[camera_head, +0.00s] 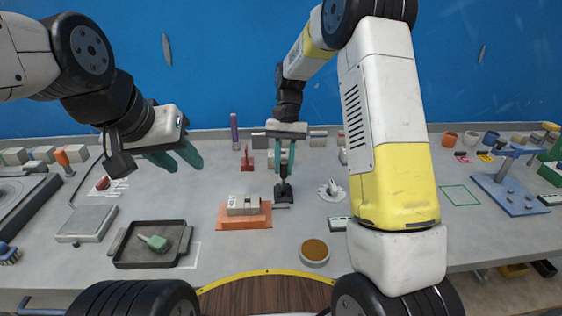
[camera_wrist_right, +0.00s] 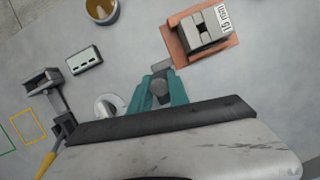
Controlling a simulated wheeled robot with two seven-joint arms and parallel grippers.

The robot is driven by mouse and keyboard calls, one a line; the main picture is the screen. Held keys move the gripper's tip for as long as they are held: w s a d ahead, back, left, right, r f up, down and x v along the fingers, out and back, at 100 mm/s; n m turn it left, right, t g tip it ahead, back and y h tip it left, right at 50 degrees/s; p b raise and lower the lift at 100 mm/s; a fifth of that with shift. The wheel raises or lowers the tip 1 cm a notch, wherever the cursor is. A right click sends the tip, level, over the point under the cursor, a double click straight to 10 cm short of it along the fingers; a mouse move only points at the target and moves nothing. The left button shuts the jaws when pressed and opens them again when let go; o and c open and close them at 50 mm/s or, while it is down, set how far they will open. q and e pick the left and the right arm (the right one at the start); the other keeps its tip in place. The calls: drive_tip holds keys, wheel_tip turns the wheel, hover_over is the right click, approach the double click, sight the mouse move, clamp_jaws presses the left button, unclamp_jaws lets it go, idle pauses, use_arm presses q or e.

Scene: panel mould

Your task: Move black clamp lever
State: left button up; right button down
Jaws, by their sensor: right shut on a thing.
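The black clamp lever (camera_head: 284,190) stands on the grey table at the middle of the head view, with a dark base and an upright part. My right gripper (camera_head: 282,160) is above it, pointing down, and shut on its upper part. In the right wrist view the lever's dark round top (camera_wrist_right: 159,87) shows between the teal fingers of the right gripper (camera_wrist_right: 160,92). The lever's lower part is hidden there. My left gripper (camera_head: 178,160) hangs at the left, its teal fingers apart and empty, above the table.
An orange plate (camera_head: 228,222) with a pale block lies just left of the lever. A round amber-filled dish (camera_head: 314,252) is in front and a grey-white knob (camera_head: 331,190) to the right. A dark tray (camera_head: 128,262) holds a green piece. A blue fixture (camera_head: 510,196) stands far right.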

drive_tip(key=shift+w+r+g, duration=0.1)
drive_tip(key=shift+w+g, duration=1.6)
drive_tip(key=shift+w, duration=0.05)
drive_tip(key=c, duration=1.3)
unclamp_jaws()
drive_tip(key=shift+o, duration=0.2)
drive_tip(key=v, duration=0.7)
drive_tip(key=shift+w+r, duration=0.2)
drive_tip(key=shift+r, duration=0.1)
drive_tip(key=shift+c, duration=0.2)
